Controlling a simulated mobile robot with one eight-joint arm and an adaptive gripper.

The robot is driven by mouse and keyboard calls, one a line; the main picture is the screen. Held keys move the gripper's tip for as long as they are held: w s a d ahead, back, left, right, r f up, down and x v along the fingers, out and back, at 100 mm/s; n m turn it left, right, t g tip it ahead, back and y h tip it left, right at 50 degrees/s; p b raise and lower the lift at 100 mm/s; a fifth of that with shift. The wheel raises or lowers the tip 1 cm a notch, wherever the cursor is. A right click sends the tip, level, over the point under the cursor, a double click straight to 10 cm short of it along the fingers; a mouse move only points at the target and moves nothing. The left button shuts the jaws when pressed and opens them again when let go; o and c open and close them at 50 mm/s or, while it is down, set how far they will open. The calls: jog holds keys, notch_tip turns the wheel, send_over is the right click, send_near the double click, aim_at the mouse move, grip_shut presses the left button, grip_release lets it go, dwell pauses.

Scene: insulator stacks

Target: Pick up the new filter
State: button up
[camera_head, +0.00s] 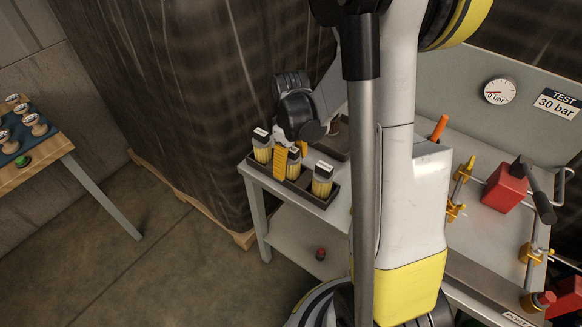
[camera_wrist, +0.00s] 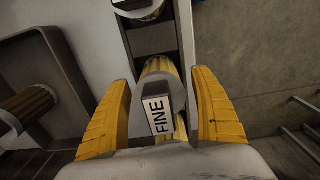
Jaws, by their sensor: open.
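Several filters with yellow pleated sides and dark caps with white labels stand in a dark rack (camera_head: 306,190) on the bench's left end. In the wrist view one filter labelled FINE (camera_wrist: 158,112) is between the two yellow fingers of my gripper (camera_wrist: 163,80), with a gap visible on each side. My gripper (camera_head: 291,158) is open and reaches down around the middle filter (camera_head: 293,164) in the head view. One filter (camera_head: 262,148) stands to its left and another (camera_head: 322,182) to its right. The label wording is unreadable in the head view.
A wrapped stack (camera_head: 200,90) stands close behind the rack.

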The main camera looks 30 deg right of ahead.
jog(key=c, duration=1.2)
jog(key=shift+c, duration=0.3)
jog(key=shift+r, duration=0.2)
